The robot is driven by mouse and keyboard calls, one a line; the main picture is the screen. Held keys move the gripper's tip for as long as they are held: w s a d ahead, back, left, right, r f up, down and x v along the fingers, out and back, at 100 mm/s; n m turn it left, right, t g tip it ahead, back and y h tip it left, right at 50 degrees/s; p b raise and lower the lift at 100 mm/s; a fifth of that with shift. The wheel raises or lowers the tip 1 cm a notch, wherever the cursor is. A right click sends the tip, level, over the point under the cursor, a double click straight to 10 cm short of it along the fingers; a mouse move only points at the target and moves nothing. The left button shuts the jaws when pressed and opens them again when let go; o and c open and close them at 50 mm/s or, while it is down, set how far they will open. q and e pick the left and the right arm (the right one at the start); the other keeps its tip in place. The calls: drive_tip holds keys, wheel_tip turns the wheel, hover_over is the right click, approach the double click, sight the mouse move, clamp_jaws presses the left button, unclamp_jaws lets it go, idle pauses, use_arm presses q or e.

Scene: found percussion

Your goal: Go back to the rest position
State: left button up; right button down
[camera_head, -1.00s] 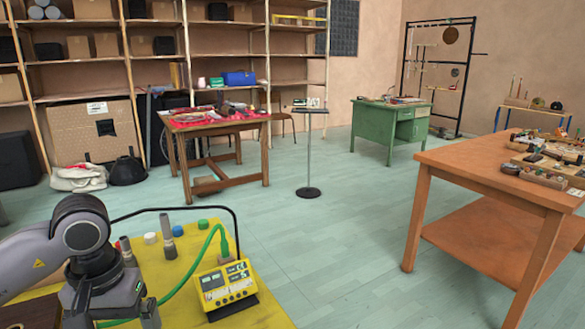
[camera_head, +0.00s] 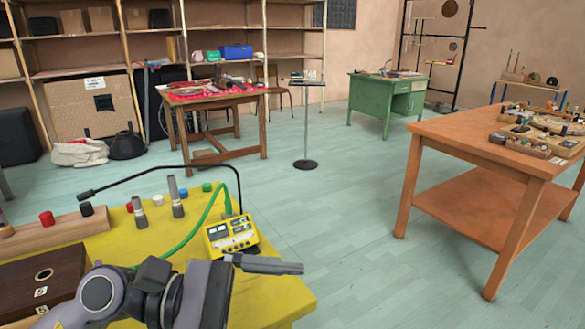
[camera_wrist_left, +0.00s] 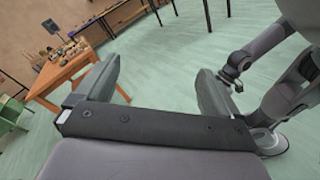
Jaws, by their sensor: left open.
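My left gripper (camera_head: 265,264) reaches in from the bottom left of the head view, in front of the yellow table's near part, its visible finger pointing right. In the left wrist view, the two fingers of the left gripper (camera_wrist_left: 158,86) stand wide apart with only floor between them. It holds nothing. Grey parts that look like my other arm show at the right of that view. I cannot make out its jaws there.
The yellow table (camera_head: 275,285) carries a yellow meter (camera_head: 231,236) with a green cable, grey upright pieces (camera_head: 176,200), a wooden bar with knobs (camera_head: 62,229) and a dark wooden box (camera_head: 48,278). An orange table (camera_head: 470,133) stands right, with open floor between.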

use_arm(q)
drive_tip(key=w+a+r+n+t+y, duration=0.2)
drive_tip(key=w+a+r+n+t, duration=0.15)
drive_tip(key=n+t, duration=0.9)
drive_tip(key=w+a+r+n+t+y, duration=0.15)
drive_tip(key=w+a+n+t, duration=0.5)
drive_tip(key=n, duration=1.15)
drive_tip(key=s+a+f+n+g+y, duration=0.1)
drive_tip(key=a+f+n+y, duration=0.3)
drive_tip(key=f+n+y, duration=0.3)
drive_tip(key=s+a+f+n+y, duration=0.1)
drive_tip(key=a+f+n+y, duration=0.35)
drive_tip(key=n, duration=0.55)
drive_tip(key=s+a+f+n+g+y, duration=0.25)
drive_tip(key=s+f+n+g, duration=1.05)
drive_tip(key=s+f, duration=0.75)
drive_tip(key=w+d+f+m+t+h+p, duration=0.1)
drive_tip(key=w+d+m+t+h+p, duration=0.1)
drive_tip(key=w+t+p, duration=0.4)
drive_tip(key=shift+d+f+h+p, duration=0.3)
drive_tip(key=shift+f+h+p, duration=0.05)
drive_tip(key=shift+w, duration=0.1)
